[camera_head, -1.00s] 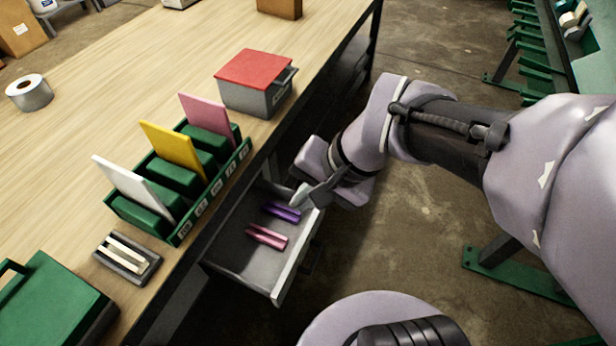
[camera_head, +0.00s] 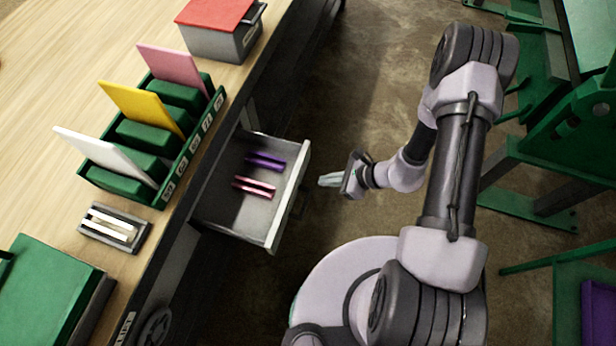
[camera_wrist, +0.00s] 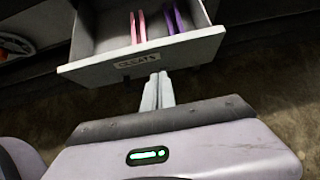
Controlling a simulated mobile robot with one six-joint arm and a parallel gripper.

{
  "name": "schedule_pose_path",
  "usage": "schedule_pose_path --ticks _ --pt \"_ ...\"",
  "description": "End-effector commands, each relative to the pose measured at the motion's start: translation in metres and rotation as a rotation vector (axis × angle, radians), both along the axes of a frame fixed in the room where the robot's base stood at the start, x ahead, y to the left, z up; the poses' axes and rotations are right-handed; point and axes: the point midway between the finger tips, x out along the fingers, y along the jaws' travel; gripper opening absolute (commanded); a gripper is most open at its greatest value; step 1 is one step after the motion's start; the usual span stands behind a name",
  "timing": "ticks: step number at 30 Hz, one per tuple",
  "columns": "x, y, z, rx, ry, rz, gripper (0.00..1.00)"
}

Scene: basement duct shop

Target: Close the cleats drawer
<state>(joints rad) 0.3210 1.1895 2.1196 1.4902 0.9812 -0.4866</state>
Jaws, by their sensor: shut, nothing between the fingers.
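The cleats drawer (camera_head: 232,215) stands pulled out from under the workbench. It holds a pink cleat pair (camera_head: 254,187) and a purple cleat pair (camera_head: 265,162). In the wrist view its front panel (camera_wrist: 190,50) carries a label reading CLEATS (camera_wrist: 138,61). My gripper (camera_head: 322,180) is shut and empty, in front of the drawer's outer face and pointing at it. In the wrist view the fingertips (camera_wrist: 158,78) lie just below the label. I cannot tell whether they touch the panel. The drawer's handle is mostly hidden.
The wooden workbench (camera_head: 60,95) holds a green rack (camera_head: 165,190) with white, yellow and pink cards, a grey box with a red lid (camera_head: 215,12), a small tray (camera_head: 118,240) and a green case (camera_head: 45,285). Green metal stands (camera_head: 530,180) are at right. Floor between is open.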

Motion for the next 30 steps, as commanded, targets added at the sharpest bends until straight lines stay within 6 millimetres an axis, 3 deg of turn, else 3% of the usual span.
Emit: schedule_pose_path --ticks 4,12,30 --pt "0.007 0.022 -0.025 0.0 0.002 0.003 0.0" --pt "0.02 0.056 -0.023 0.0 0.0 0.003 0.0" --pt "0.024 0.066 -0.022 0.0 -0.001 0.002 0.0"
